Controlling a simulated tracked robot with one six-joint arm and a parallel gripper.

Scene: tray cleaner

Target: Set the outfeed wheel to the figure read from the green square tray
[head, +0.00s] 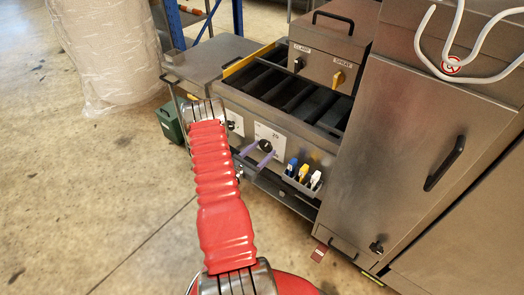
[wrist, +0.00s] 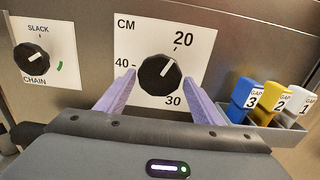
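A black knob (wrist: 158,76) sits on a white plate (wrist: 128,32) marked CM, with 20, 30 and 40 around it. Its white pointer line aims up and right, roughly toward the 20. No outfeed label is readable. My gripper (wrist: 160,82) has its two purple fingers apart, one on each side of the knob; whether they touch it is unclear. In the head view my gripper (head: 257,157) is at the machine's front panel by the same knob (head: 265,146). I see no green square tray.
A CHAIN/SLACK knob (wrist: 31,57) is at the left. Blue (wrist: 245,95), yellow (wrist: 275,98) and white (wrist: 303,103) GAP pieces stand in a holder at the right. A green box (head: 170,124) stands on the floor.

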